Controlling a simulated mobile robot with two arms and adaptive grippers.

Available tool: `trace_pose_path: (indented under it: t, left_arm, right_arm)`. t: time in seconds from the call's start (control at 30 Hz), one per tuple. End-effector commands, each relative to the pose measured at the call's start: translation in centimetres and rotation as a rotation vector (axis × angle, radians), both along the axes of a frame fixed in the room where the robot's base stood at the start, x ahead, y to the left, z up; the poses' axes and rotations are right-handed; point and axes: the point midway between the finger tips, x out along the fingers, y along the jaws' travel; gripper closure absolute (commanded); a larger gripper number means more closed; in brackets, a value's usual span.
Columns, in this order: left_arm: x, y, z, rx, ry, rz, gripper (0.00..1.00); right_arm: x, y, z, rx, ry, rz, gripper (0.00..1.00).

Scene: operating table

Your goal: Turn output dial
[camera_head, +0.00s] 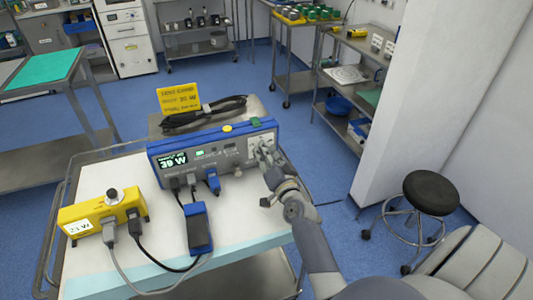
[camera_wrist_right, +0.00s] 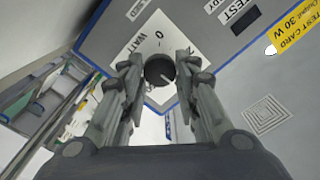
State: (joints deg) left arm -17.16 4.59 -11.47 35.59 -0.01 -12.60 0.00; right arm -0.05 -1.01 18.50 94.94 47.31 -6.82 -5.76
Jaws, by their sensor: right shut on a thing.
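The generator (camera_head: 228,150) is a grey and blue box on the table, with its lit display (camera_head: 172,161) reading 39 W. The black output dial (camera_wrist_right: 160,70) sits on a white scale panel marked WATT in the right wrist view. A light pointer line on the dial points down and right in that view. My right gripper (camera_head: 265,155) is at the right end of the generator's front. Its fingers (camera_wrist_right: 159,64) are shut on the dial from both sides. In the head view the fingers hide the dial. My left gripper is not in view.
A yellow tester (camera_head: 102,214), with cables and a blue pedal (camera_head: 198,228), stands in front. A black stool (camera_head: 432,192) is at right.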

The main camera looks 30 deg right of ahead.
Motion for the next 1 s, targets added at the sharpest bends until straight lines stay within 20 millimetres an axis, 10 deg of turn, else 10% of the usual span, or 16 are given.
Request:
trace_pose_path:
  t: [0.17,0.2,0.27,0.67,1.0]
  left_arm:
    - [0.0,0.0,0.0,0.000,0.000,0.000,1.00]
    - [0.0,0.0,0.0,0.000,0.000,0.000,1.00]
    - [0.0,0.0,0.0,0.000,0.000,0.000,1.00]
    - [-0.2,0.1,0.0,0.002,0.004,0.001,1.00]
    - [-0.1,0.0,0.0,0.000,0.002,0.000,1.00]
  right_arm:
    - [0.0,0.0,0.1,-0.001,0.000,-0.001,0.95]
    - [0.0,0.0,0.1,-0.001,0.000,-0.001,0.64]
    - [0.0,0.0,0.1,-0.001,0.000,-0.001,0.51]
    - [-0.3,0.1,-0.1,-0.002,0.002,0.000,0.51]
    - [-5.7,1.3,-0.1,-0.001,0.003,0.000,0.51]
